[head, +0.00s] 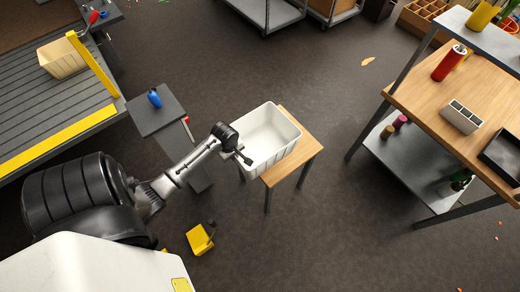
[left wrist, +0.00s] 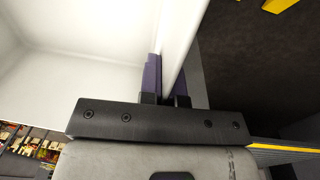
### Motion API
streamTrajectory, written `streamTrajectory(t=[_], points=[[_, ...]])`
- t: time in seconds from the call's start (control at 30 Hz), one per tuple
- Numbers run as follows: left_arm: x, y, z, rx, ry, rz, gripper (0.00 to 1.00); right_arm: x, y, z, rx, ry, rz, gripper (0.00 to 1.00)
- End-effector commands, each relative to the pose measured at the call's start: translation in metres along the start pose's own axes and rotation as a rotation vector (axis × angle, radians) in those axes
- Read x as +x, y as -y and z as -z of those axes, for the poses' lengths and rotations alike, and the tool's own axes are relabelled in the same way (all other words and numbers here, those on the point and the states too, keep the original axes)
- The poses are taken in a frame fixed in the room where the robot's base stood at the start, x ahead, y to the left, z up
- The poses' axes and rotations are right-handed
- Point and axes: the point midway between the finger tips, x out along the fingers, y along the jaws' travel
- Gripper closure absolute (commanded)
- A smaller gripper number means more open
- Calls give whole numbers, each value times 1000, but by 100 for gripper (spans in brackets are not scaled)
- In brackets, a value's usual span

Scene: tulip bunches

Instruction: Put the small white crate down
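The small white crate (head: 283,150) is empty and upright at the small wooden table (head: 307,148), covering much of its top and reaching past its left edge. I cannot tell whether its base touches the table. My left gripper (head: 242,157) is at the crate's left wall. In the left wrist view the fingers (left wrist: 166,88) sit on both sides of the white crate wall (left wrist: 178,35), shut on it. The crate's inside fills the left of that view. My right gripper is not in view.
A grey stand (head: 157,118) with a blue object (head: 154,97) is left of the crate. A yellow object (head: 200,239) lies on the floor. A cream crate (head: 63,60) sits on the slatted platform at far left. A workbench (head: 425,95) stands right, with open floor between.

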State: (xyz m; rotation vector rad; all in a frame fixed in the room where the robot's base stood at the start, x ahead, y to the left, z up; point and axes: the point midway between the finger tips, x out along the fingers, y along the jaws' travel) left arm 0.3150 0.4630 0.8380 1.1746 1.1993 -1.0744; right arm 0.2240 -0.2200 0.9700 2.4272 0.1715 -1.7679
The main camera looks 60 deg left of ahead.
Motion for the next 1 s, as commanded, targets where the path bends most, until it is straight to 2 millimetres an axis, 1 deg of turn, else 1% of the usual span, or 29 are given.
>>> streamTrajectory(t=[0.03, 0.2, 0.3, 0.43, 0.53, 0.73, 1.0], points=[[8, -13, 1, 1, -1, -6, 100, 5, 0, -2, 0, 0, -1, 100], [31, -46, 4, 1, 0, -5, 100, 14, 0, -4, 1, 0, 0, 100], [43, -62, 4, 1, 0, -5, 100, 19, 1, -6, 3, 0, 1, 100], [54, -78, 5, 2, 1, -5, 100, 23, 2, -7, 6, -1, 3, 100], [59, -86, 6, 3, 0, -5, 100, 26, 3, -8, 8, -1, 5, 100], [65, -90, 6, 3, 0, -3, 100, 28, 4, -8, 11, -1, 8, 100], [96, -87, 6, 3, 0, -2, 100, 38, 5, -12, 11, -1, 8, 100]])
